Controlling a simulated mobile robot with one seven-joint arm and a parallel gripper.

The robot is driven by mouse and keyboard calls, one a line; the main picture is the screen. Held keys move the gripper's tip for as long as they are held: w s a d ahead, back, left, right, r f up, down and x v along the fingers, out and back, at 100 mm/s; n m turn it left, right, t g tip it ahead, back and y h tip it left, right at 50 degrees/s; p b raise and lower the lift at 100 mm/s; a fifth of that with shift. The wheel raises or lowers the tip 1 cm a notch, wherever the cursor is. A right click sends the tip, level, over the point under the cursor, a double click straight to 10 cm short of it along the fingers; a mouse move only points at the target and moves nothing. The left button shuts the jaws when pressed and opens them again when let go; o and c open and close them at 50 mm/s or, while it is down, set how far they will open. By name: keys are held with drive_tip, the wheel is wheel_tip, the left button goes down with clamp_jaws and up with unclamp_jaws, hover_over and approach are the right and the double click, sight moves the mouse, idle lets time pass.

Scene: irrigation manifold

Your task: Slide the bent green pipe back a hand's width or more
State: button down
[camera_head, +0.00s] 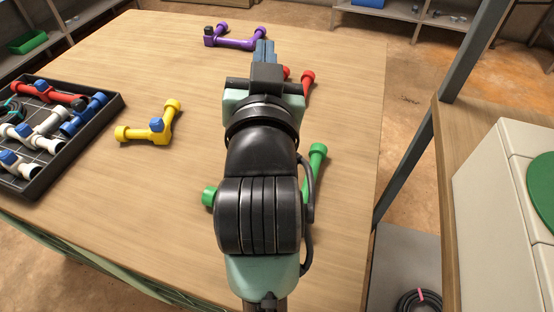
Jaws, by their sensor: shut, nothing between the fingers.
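The bent green pipe (317,158) lies on the wooden table, partly hidden beneath my arm. One capped end shows right of my arm and another green end shows at its left; the bend between them is hidden. My gripper (264,48) is shut and empty. In the picture it appears beyond the green pipe, toward the far part of the table, near a red pipe. Its height above the table is hard to tell.
A red pipe (307,83) lies partly hidden beside my gripper. A purple pipe (237,43) lies farther back, and a yellow pipe (160,130) lies left. A black tray (95,127) of fittings stands at far left. The table (348,110) is clear toward its right edge.

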drive_tip(key=s+f+m+g+p, duration=0.1)
drive_tip(key=s+f+g+p, duration=0.2)
drive_tip(key=f+g+p, duration=0.8)
drive_tip(key=s+f+m+g+h+p, duration=0.1)
drive_tip(key=s+f+g+p, duration=0.45)
drive_tip(key=s+p, duration=0.9)
drive_tip(key=shift+t, duration=0.65)
drive_tip(key=x, duration=0.3)
drive_tip(key=b+x, duration=0.1)
drive_tip(key=x, duration=0.6)
drive_tip(key=shift+s+d+f+b, duration=0.1)
drive_tip(key=shift+s+d+b, duration=0.1)
drive_tip(key=shift+s+b, duration=0.2)
drive_tip(key=shift+w+d, duration=0.2)
drive_tip(key=shift+w, duration=0.4)
drive_tip(key=shift+w+d, duration=0.2)
drive_tip(key=shift+w, duration=0.35)
drive_tip(key=shift+w+d+f, duration=0.1)
drive_tip(key=shift+w+d, duration=0.15)
drive_tip(key=shift+w, duration=0.55)
